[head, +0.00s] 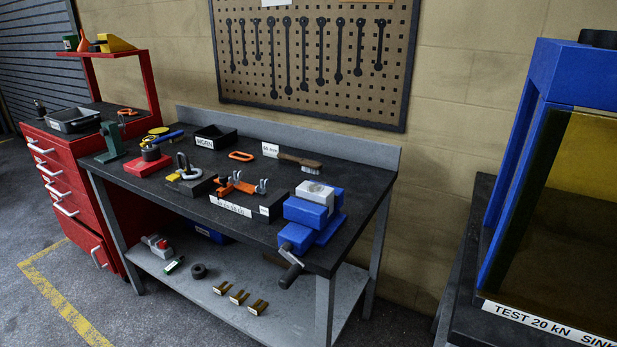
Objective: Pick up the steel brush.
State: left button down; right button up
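The steel brush (301,161) lies on the dark top of the workbench (225,165), toward the back right. It has a brown wooden handle pointing left and a pale bristle head at its right end. A small white label stands at the handle's left end. Neither of my grippers shows in the head view.
A blue vise (311,212) stands on the bench's front right corner. Orange and grey parts (238,184) sit in front of the brush, and a black bin (214,137) is to its left. A blue test frame (515,150) stands at right.

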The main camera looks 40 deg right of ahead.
aim_at(307, 166)
jog(key=i+j+z, duration=0.1)
jog(key=z, duration=0.25)
jog(key=j+z, duration=0.15)
jog(key=z, duration=0.2)
jog(key=i+j+z, duration=0.1)
jog(key=z, duration=0.25)
